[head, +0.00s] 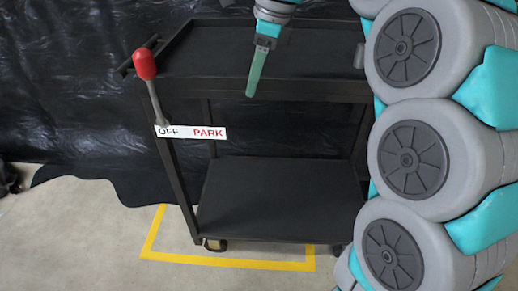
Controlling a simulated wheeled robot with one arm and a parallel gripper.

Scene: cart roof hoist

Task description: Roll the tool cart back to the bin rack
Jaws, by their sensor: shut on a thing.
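The black tool cart (283,193) stands upright, with a top tray (180,87) and a lower shelf. At its left corner a lever with a red knob (145,64) leans left, over the OFF side of the OFF/PARK label (190,132). My gripper (264,43) is over the top tray in the picture, shut on a narrow green strip (257,73) that hangs down across the tray's front edge. I cannot tell whether the strip touches the cart. No bin rack shows.
A yellow line (225,261) marks the floor around the cart's front-left foot. Black sheeting (75,100) hangs behind the cart and spreads onto the floor. A dark object (8,178) is at the left edge. My arm covers the right side. The floor at front left is clear.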

